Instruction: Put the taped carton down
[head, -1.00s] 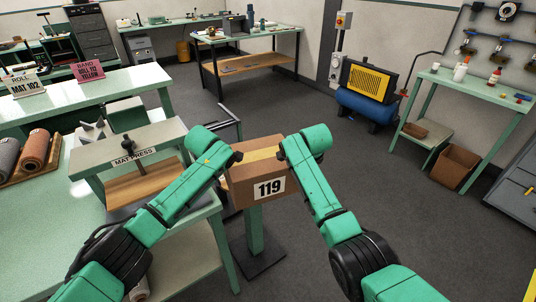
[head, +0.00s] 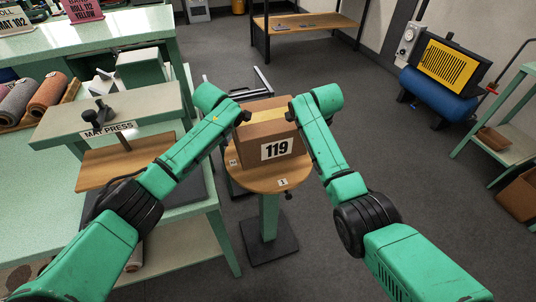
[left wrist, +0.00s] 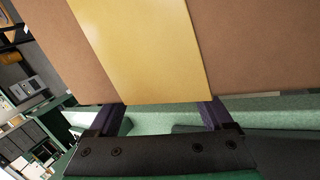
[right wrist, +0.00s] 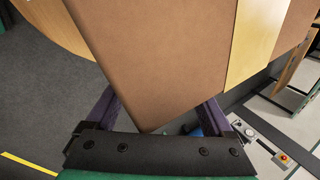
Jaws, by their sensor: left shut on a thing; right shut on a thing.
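The taped carton (head: 272,140) is a brown box with a yellow tape strip on top and a 119 label. It is over the round wooden top of a pedestal stand (head: 253,182); I cannot tell whether it touches. My left gripper (head: 243,117) is shut on its left side, and my right gripper (head: 291,112) on its right side. The left wrist view shows the carton with its tape (left wrist: 140,50) filling the upper part. The right wrist view shows the carton's brown side (right wrist: 165,60), tilted in the picture, with the stand's round edge (right wrist: 50,22) behind.
The mat press (head: 115,128) stands on the green bench (head: 60,225) to the left of the stand. A blue compressor (head: 440,95) and a green side table (head: 515,120) are at right. Grey floor (head: 370,140) around the stand's right side is clear.

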